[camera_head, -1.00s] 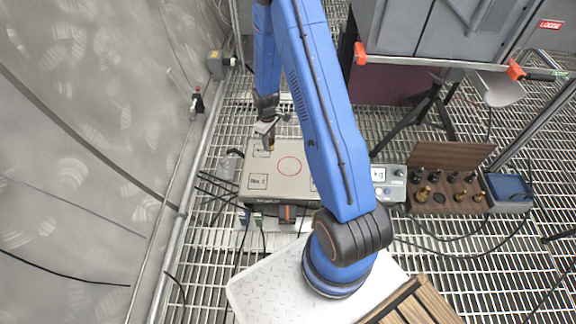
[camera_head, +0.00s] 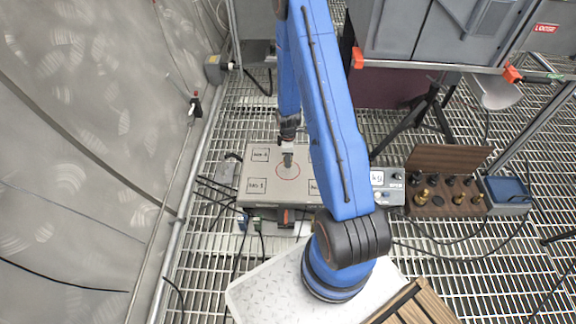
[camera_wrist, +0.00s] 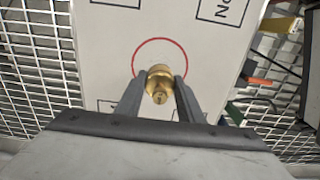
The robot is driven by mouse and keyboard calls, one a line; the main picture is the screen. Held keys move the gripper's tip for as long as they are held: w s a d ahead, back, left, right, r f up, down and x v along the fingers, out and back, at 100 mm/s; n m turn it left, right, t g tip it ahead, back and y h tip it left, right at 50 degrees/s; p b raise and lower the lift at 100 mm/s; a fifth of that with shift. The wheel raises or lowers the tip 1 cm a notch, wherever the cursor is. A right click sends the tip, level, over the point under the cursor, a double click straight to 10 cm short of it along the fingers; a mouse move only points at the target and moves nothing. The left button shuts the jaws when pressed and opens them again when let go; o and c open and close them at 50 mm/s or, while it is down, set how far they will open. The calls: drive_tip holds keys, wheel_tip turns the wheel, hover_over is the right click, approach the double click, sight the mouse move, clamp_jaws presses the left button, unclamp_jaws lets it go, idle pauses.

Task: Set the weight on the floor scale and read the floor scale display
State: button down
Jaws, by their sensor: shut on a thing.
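The floor scale (camera_head: 258,198) is a low, light-topped platform with a red circle at its middle and marked squares near its corners. In the wrist view its top (camera_wrist: 105,55) fills the middle of the picture. My gripper (camera_head: 288,155) is over the red circle. In the wrist view my gripper (camera_wrist: 160,92) is shut on the brass weight (camera_wrist: 159,83), which shows inside the lower part of the circle. I cannot tell whether the weight touches the platform. The scale display (camera_head: 378,177) is a grey box at the right; "kg" shows on it, but no number is readable.
An open wooden weight case (camera_head: 450,200) with several brass and dark weights stands right of the display. A blue-topped box (camera_head: 508,190) is beside it. Cables cross the grating. A grey cabinet (camera_head: 425,30) stands behind, and a curved wall (camera_head: 75,150) bounds the left.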

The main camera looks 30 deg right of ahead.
drive_tip(key=shift+f, duration=2.35)
drive_tip(key=c, duration=1.2)
unclamp_jaws()
drive_tip(key=shift+f, duration=0.1)
